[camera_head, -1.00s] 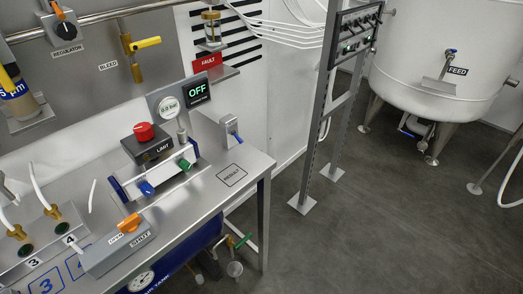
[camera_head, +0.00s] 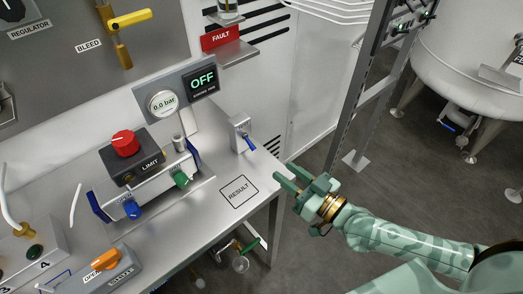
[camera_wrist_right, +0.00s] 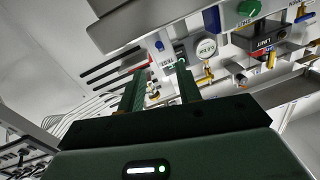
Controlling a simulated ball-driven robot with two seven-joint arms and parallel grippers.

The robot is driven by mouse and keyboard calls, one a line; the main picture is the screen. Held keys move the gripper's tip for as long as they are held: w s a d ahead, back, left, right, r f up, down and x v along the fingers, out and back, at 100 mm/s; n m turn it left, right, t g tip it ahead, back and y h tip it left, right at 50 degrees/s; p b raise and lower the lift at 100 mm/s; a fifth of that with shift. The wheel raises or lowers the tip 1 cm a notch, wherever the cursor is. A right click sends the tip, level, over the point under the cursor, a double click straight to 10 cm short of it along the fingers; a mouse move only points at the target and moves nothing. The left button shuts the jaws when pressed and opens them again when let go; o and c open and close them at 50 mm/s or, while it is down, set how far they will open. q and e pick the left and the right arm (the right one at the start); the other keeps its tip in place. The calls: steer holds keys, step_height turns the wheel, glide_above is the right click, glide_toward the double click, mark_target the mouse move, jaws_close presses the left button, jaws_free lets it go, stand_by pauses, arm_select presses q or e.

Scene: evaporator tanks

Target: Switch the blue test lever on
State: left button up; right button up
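The blue test lever (camera_head: 250,144) sticks out from the front of a small grey switch box (camera_head: 240,129) on the bench's back right; it tilts down and outward. What seems to be the same lever shows small in the right wrist view (camera_wrist_right: 158,45), beyond my fingers. The black display (camera_head: 202,82) above the bench reads OFF. My right gripper (camera_head: 284,173) is open and empty at the bench's right edge, to the right of and nearer than the lever, apart from it. Its two green fingers show spread in the right wrist view (camera_wrist_right: 160,73). My left gripper is out of view.
A round gauge (camera_head: 163,103) reads 0.0 bar. The RESULT square (camera_head: 238,190) is bare. A red FAULT sign (camera_head: 220,38) hangs above. A grey rack post (camera_head: 360,100) stands right of the bench.

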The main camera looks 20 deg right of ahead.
mark_target(250, 143)
steer(key=x, duration=1)
steer(key=shift+w+a, duration=0.1)
steer(key=shift+w, duration=0.05)
jaws_close()
